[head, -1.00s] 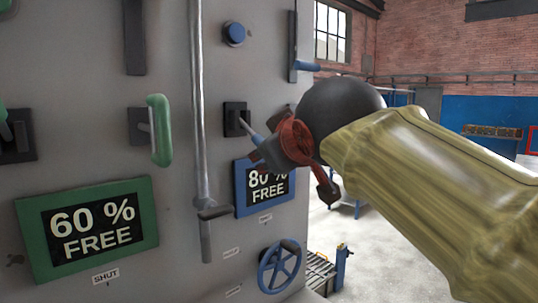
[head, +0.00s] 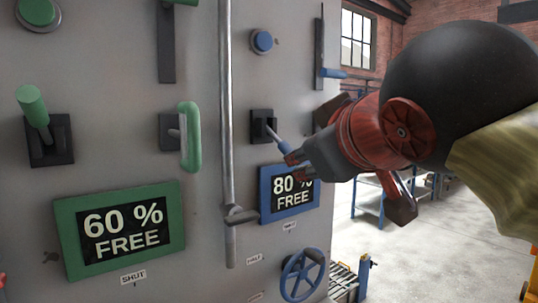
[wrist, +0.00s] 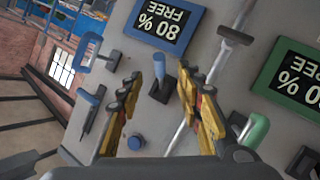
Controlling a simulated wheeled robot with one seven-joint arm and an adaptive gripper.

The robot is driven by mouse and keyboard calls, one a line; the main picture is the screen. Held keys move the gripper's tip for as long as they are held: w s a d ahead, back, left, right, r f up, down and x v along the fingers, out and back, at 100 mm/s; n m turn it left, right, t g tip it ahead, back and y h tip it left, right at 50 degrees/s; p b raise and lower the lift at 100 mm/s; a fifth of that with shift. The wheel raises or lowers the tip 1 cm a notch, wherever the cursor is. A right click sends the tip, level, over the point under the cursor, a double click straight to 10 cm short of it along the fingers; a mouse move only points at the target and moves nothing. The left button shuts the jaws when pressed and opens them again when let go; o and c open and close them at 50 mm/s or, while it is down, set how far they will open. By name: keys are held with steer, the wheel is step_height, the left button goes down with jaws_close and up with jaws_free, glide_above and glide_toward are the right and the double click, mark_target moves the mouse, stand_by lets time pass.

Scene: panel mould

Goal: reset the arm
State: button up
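My gripper (head: 294,158) is in front of the grey panel (head: 205,60), close to the short blue-handled lever (head: 275,135) above the blue-framed "80 % FREE" sign (head: 291,216). In the wrist view, the yellow and black fingers of my gripper (wrist: 160,76) are spread apart. The same blue lever (wrist: 159,66) lies in line with the gap between them, on its black base. Nothing appears gripped. In the head view, the fingertips overlap the lever's end, so contact cannot be told.
A green-framed "60 % FREE" sign (head: 120,227), a green handle (head: 190,137) and a green lever (head: 33,105) are left. A grey vertical rod (head: 226,110) stands between. A blue wheel (head: 303,274) sits low. A blue D-shaped handle (wrist: 84,50) shows in the wrist view. Open floor lies right.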

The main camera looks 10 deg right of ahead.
step_height(320, 180, down, 22)
steer(key=s+a+m+g+y, duration=0.1)
steer(key=a+g+y, duration=0.15)
steer(key=g, duration=0.25)
steer(key=s+d+f+m+g, duration=0.1)
steer(key=s+f, duration=0.4)
steer(key=f, duration=0.6)
steer(key=s+d+f+m+g, duration=0.2)
steer(key=s+f, duration=0.4)
steer(key=f, duration=0.6)
steer(key=shift+s+d+m+g+h+p, duration=0.2)
steer(key=shift+s+m+g+h+p, duration=0.1)
steer(key=shift+m+g+h+p, duration=0.15)
